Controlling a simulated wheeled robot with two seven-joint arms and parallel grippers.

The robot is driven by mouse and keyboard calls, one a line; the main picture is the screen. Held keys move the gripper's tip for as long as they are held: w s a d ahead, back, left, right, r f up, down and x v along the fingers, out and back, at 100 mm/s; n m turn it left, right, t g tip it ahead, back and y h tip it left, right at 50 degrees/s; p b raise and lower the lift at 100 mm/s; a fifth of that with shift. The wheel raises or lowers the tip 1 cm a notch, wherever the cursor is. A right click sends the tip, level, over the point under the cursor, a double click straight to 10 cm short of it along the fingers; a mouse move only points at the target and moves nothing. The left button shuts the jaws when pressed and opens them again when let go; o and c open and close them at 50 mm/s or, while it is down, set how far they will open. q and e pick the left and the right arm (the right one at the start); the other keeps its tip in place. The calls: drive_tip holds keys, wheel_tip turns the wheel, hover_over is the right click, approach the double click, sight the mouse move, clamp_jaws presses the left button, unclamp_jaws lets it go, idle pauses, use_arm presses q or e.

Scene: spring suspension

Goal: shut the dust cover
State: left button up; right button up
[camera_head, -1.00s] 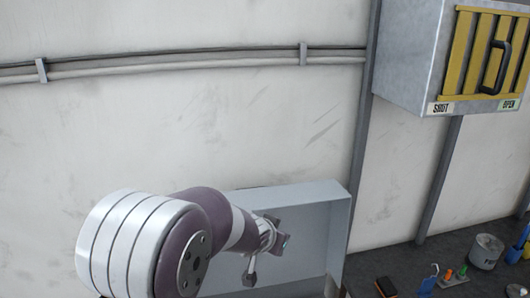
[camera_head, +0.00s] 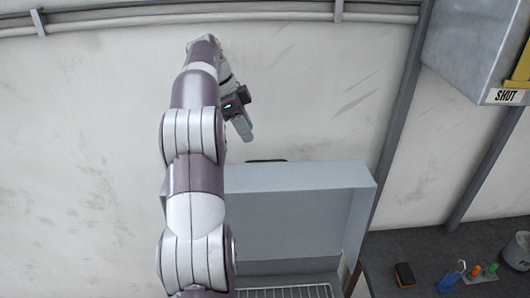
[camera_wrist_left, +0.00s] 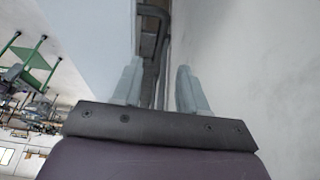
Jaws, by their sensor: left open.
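The dust cover (camera_head: 285,210) is a grey-blue, box-like lid standing raised in front of the wall in the head view, with its hollow side facing me. A dark handle (camera_head: 266,160) shows at its top edge. Below it a wire rack (camera_head: 285,292) shows at the bottom of the picture. My left gripper (camera_head: 245,128) is above and slightly left of the handle, apart from it, pointing downward. In the left wrist view its two fingers (camera_wrist_left: 158,88) are spread with nothing gripped between them. My left arm hides the cover's left part. My right gripper is not in view.
A grey wall cabinet (camera_head: 470,50) labelled SHUT hangs at the upper right. Wall conduits run above my arm.

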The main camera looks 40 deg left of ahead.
sight(262, 161)
use_arm(q)
drive_tip(key=x, duration=0.3)
drive_tip(key=p+x, duration=0.1)
drive_tip(key=x, duration=0.2)
drive_tip(key=p+x, duration=0.1)
drive_tip(key=x, duration=0.2)
drive_tip(key=shift+w+d+f, duration=0.15)
drive_tip(key=shift+w+f, duration=0.1)
drive_tip(key=shift+w, duration=0.15)
drive_tip(key=shift+f, duration=0.15)
drive_tip(key=shift+s+d, duration=0.15)
drive_tip(key=shift+d, duration=0.05)
drive_tip(key=shift+f, duration=0.1)
clamp_jaws()
